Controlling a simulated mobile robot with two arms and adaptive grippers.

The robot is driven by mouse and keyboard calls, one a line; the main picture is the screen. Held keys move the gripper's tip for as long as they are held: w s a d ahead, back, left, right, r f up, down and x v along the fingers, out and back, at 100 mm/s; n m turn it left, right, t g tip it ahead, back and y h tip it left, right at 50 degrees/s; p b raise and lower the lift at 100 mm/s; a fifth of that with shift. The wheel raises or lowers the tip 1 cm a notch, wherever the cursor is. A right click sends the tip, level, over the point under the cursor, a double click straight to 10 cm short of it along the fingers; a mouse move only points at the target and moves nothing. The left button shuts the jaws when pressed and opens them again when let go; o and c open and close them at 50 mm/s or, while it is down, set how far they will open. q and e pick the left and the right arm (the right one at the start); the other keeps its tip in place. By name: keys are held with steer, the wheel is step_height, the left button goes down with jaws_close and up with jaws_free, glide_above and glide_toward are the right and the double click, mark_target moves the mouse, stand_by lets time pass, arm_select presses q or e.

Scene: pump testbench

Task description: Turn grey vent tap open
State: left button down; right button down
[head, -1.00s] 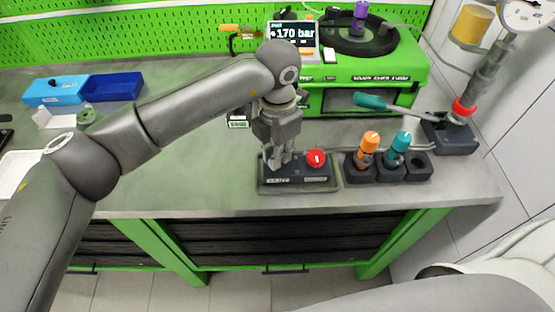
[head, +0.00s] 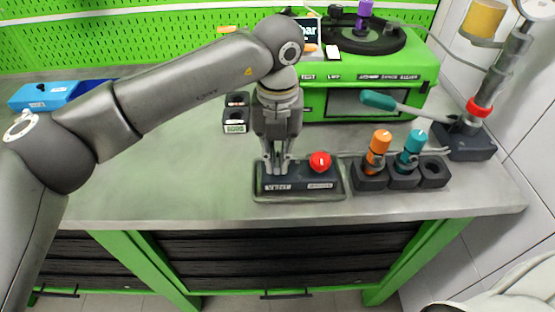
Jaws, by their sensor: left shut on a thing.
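A dark valve block (head: 300,187) sits in a shallow tray on the front of the bench, with a "VENT" label on its left half and a red knob (head: 320,161) on its right half. My left gripper (head: 277,167) points straight down over the "VENT" end, its fingers shut on the grey vent tap. The fingers hide nearly all of the tap, so its turn angle cannot be read. My right gripper is out of view.
An orange-topped tool (head: 379,143) and a teal-topped tool (head: 414,142) stand in black holders right of the block. A teal-handled lever (head: 390,102) reaches over behind them. A green test bench (head: 370,75) stands behind.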

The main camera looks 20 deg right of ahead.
mark_target(278, 159)
arm_select(q)
steer(key=shift+r+n+b, duration=0.1)
steer(key=shift+n+b, duration=0.2)
steer(key=shift+n, duration=0.3)
steer(key=c, duration=1.5)
jaws_free()
step_height(278, 159, up, 12)
